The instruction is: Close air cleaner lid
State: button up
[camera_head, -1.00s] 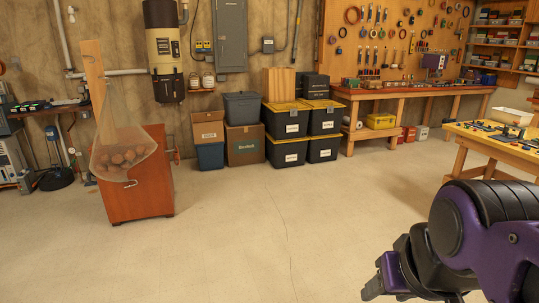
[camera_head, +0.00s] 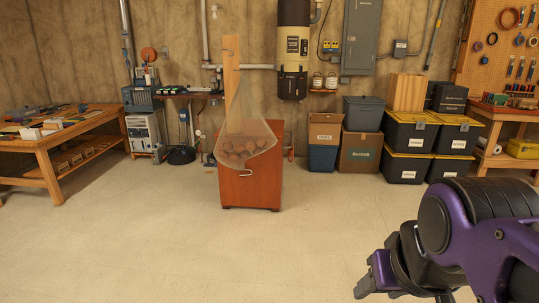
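I cannot make out with certainty which thing is the air cleaner. A reddish-brown cabinet (camera_head: 250,188) stands on the floor near the middle, with a light wooden board (camera_head: 231,75) upright at its top left. A mesh bag of brown lumps (camera_head: 250,148) hangs against the board over the cabinet top and hides part of it. A small metal handle shows on its front. A pale grey boxy unit (camera_head: 143,132) stands farther left by the wall; no lid can be told on it. My gripper (camera_head: 372,282) is at the lower right, far from both; its fingers are not clear.
A wooden workbench (camera_head: 58,142) stands at the left. Cardboard boxes (camera_head: 360,152) and black bins with yellow lids (camera_head: 408,140) line the back wall at the right. The floor (camera_head: 200,250) between me and the cabinet is clear.

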aim_at(136, 82)
jog(key=i+j+u, duration=0.25)
jog(key=u, duration=0.2)
jog(key=i+j+u, duration=0.1)
jog(key=i+u, duration=0.3)
jog(key=i, duration=0.15)
jog(key=i+u, duration=0.2)
jog(key=i, duration=5.85)
jog(key=i+j+z, duration=0.15)
jog(key=i, duration=0.9)
jog(key=i+j+z, duration=0.15)
jog(key=j, duration=0.2)
jog(key=i+j+z, duration=0.15)
jog(key=i+j, duration=0.1)
jog(key=j, duration=0.1)
